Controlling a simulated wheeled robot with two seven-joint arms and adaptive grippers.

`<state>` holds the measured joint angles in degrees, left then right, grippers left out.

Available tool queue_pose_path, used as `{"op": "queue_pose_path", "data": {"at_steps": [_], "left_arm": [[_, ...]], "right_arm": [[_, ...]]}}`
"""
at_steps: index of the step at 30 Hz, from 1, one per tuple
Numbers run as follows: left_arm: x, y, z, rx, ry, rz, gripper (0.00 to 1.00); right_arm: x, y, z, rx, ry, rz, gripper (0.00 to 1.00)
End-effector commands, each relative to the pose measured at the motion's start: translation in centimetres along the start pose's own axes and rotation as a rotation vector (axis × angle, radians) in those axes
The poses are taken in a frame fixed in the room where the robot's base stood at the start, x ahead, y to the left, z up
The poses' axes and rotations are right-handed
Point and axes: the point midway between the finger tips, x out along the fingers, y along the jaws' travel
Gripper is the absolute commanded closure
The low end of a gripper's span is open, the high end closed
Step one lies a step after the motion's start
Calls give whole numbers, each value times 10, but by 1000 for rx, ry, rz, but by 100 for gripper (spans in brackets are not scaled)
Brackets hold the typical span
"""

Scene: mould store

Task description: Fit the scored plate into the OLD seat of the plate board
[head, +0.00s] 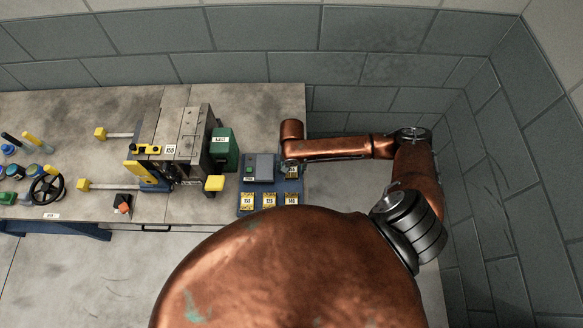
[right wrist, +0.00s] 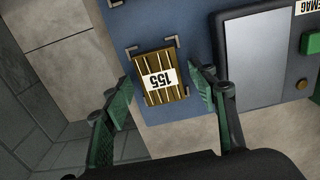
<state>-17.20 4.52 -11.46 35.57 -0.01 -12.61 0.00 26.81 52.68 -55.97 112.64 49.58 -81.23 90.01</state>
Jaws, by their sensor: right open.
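I cannot read an OLD mark. My left gripper is out of view.
A grey device (head: 259,168) with a green button sits at the board's back, left of my right gripper. A mould press (head: 184,130) and a green box (head: 224,148) stand further left. Walls close off the back and right. Bare bench top lies behind the board.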

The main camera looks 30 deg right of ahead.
Motion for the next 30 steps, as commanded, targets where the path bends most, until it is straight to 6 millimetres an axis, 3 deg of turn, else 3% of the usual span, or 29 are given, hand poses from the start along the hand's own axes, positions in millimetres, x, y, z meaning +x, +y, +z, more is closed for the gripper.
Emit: {"op": "queue_pose_path", "data": {"at_steps": [7, 21, 30], "left_arm": [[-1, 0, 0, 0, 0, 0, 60], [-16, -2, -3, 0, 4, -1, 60], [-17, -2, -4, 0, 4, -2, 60]], "right_arm": [[-18, 0, -1, -1, 2, -2, 47], [-108, -1, 0, 0, 1, -2, 47], [-124, 0, 0, 0, 0, 0, 47]]}}
